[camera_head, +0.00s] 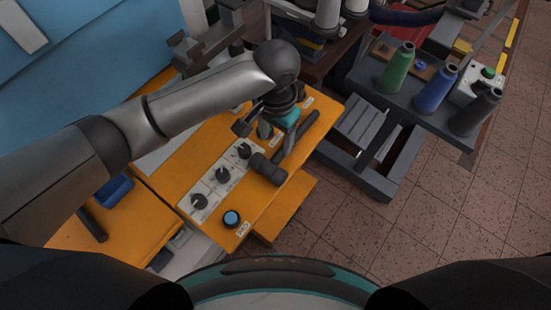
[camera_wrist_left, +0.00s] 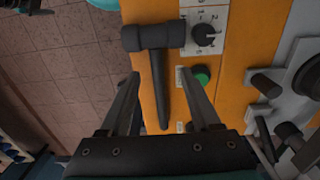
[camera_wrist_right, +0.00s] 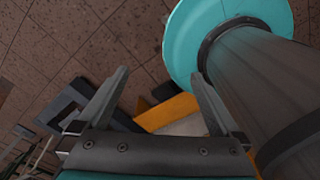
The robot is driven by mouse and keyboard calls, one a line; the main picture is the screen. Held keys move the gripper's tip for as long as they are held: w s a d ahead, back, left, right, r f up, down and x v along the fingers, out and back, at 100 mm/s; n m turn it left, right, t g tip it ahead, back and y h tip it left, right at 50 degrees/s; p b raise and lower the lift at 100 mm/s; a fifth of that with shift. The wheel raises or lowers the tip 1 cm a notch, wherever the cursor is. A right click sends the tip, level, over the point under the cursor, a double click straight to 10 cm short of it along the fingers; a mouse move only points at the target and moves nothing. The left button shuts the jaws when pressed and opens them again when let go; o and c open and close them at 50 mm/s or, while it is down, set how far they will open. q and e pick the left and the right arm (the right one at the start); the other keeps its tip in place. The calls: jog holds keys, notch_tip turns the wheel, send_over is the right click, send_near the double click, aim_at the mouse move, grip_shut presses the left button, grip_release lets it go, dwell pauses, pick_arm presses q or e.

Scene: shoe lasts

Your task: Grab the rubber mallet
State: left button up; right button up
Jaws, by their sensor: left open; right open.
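The rubber mallet (camera_head: 268,170) lies on the orange bench top, dark all over, its handle pointing up and right in the head view. In the left wrist view the mallet (camera_wrist_left: 159,85) shows its head at the top and its handle running down between my fingers. My left gripper (camera_head: 254,128) is open above the bench by the handle; it also shows in the left wrist view (camera_wrist_left: 158,73). The handle lies between the fingers in the picture, but I cannot tell their height above it. My right gripper (camera_wrist_right: 160,73) is open and empty, away from the mallet.
A panel with black knobs (camera_head: 222,174) and a blue button (camera_head: 232,218) lie beside the mallet. A green button (camera_wrist_left: 201,75) is close to the handle. Tiled floor is clear.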

aim_at(278, 155)
pick_arm(q)
jog(key=shift+f, duration=1.1)
jog(key=f, duration=0.1)
jog(key=f+b, duration=0.1)
jog(key=f, duration=0.2)
jog(key=shift+s+d+f, duration=0.2)
jog(key=shift+s+f, duration=0.05)
jog(key=shift+f, duration=0.15)
pick_arm(e)
jog(key=shift+w+a+f, duration=0.15)
jog(key=shift+w+f, duration=0.55)
jog(key=shift+w, duration=0.3)
pick_arm(q)
jog(key=shift+c, duration=0.3)
pick_arm(e)
jog(key=shift+s, duration=0.1)
pick_arm(q)
jog(key=c, duration=0.3)
grip_shut()
pick_arm(e)
jog(key=shift+s, duration=0.15)
